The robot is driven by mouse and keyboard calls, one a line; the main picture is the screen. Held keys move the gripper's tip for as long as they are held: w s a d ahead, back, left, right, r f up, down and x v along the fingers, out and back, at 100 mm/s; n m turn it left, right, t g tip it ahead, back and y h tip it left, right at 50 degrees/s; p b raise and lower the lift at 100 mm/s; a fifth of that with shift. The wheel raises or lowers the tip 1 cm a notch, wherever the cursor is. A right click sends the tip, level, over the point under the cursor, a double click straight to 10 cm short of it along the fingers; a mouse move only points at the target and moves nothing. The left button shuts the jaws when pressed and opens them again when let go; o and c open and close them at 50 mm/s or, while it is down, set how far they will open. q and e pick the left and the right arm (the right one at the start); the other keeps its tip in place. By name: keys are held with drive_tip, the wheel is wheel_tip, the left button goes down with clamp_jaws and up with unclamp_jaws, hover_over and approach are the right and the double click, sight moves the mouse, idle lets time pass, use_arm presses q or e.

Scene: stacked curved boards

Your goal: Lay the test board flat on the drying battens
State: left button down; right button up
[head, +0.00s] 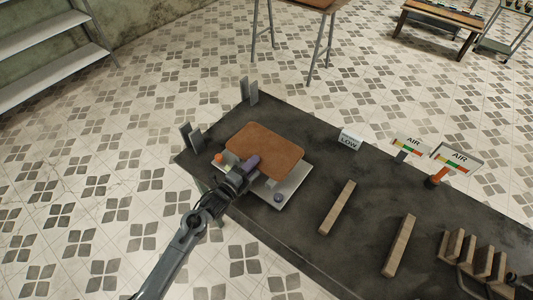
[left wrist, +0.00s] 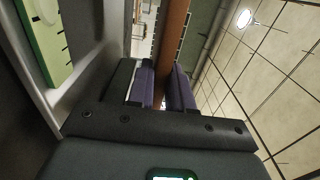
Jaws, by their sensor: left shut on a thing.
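The test board (head: 265,148) is a brown, round-cornered panel over a light grey plate-like device (head: 292,190). My left gripper (head: 250,164) is shut on its near edge. In the left wrist view the purple finger pads (left wrist: 165,90) lie on both sides of the board (left wrist: 174,35), which shows edge-on. I cannot tell whether the board touches the device. Two wooden drying battens, the nearer-left one (head: 338,207) and the right one (head: 398,246), lie apart and bare on the dark table. A dark part at the lower right corner may be my right arm; its fingers are not clear.
The dark table (head: 290,232) has grey upright brackets (head: 192,136) at its left end. A "LOW" sign (head: 350,140) and two "AIR" gauge signs (head: 457,158) stand along the far edge. A slatted wooden rack (head: 473,254) stands at right. The table between device and battens is clear.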

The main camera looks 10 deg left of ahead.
use_arm(q)
drive_tip(key=shift+r+p, duration=1.15)
drive_tip(key=shift+r, duration=0.4)
